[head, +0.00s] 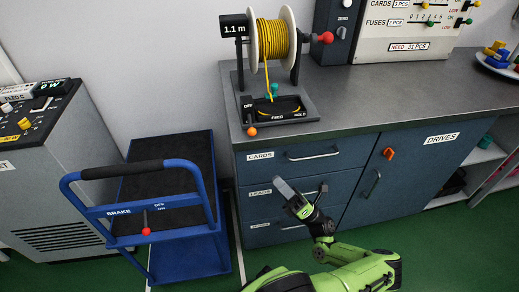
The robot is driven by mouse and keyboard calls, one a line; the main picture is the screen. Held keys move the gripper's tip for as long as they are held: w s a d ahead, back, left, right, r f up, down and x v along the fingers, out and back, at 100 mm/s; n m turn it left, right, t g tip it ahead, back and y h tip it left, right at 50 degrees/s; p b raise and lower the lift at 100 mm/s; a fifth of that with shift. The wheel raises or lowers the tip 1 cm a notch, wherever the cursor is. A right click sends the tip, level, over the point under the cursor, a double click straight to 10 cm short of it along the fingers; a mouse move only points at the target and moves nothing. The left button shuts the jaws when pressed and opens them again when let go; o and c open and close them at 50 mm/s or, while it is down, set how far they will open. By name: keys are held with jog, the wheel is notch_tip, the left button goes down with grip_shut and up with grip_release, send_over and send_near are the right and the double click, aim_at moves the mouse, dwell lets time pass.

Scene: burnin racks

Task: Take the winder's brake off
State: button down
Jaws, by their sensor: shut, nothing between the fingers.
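The winder stands on the counter's left end, with yellow cord on a white-flanged spool (272,42) and a display reading 1.1 m (234,27). A red crank knob (327,37) sticks out at its right. On its base, an orange ball knob (252,131) is at the front left, below a small plate marked OFF (248,106). A teal knob (274,90) stands behind a black plate marked FEED and HOLD. Which knob works the brake is unclear. My gripper (284,188) is shut and empty, below the winder, in front of the drawers.
A blue trolley (182,245) at the left has its own BRAKE lever with a red knob (146,231).

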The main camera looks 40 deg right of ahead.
aim_at(258, 147)
jog(key=x, duration=0.4)
jog(key=d+r+p+x, duration=0.1)
jog(key=x, duration=0.3)
jog(key=d+x, duration=0.1)
jog(key=x, duration=0.4)
jog(key=shift+s+d+r, duration=0.1)
jog(key=shift+s+d, duration=0.05)
jog(key=shift+s, duration=0.15)
jog(key=shift+s+p, duration=0.1)
jog(key=shift+p, duration=0.2)
